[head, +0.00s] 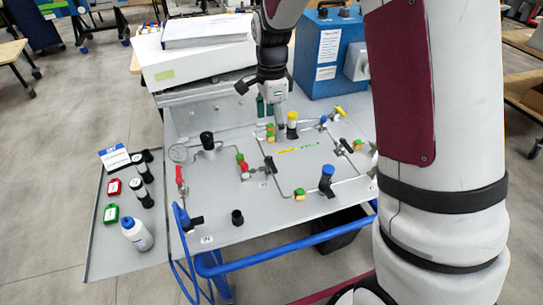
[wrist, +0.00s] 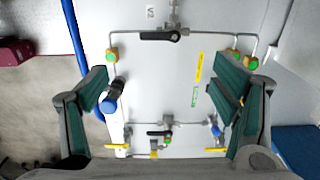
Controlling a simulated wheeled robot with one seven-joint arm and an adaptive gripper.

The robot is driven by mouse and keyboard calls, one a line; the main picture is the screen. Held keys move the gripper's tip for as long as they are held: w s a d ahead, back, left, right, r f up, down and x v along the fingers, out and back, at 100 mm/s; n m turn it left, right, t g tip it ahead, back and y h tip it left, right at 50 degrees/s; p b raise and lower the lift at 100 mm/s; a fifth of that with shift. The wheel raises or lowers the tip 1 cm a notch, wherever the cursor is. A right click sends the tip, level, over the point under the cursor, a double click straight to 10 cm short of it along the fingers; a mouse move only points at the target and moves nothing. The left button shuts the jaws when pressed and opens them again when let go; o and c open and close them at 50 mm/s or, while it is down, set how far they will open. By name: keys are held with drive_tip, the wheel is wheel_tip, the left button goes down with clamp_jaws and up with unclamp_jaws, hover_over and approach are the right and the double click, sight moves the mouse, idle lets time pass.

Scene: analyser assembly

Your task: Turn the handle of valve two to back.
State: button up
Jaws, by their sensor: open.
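The grey panel (head: 225,222) carries pipes and several valves. One black-handled valve (head: 269,165) sits mid-panel and another (head: 345,146) sits to the right. A red handle (head: 180,175) stands at the left edge and a yellow handle (head: 339,111) at the back right. In the wrist view a black handle (wrist: 160,36) lies along the upper pipe, and yellow handles (wrist: 117,146) (wrist: 215,149) show near the bottom. My gripper (wrist: 165,88) is open and empty, with bare panel between its fingers. It hangs over the panel's back part in the head view (head: 272,98).
A blue box (head: 326,55) and a white box (head: 195,62) stand behind the panel. Blue-capped (head: 327,175) and yellow-capped (head: 292,120) posts rise from it. A side tray (head: 97,260) holds bottles. A blue rail (head: 285,255) runs along the front. The panel's front middle is mostly clear.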

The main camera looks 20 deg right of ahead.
sight(272, 164)
wheel_tip(272, 164, down, 14)
drive_tip(key=shift+r+p, duration=0.15)
drive_tip(key=shift+p, duration=0.35)
drive_tip(key=c, duration=1.1)
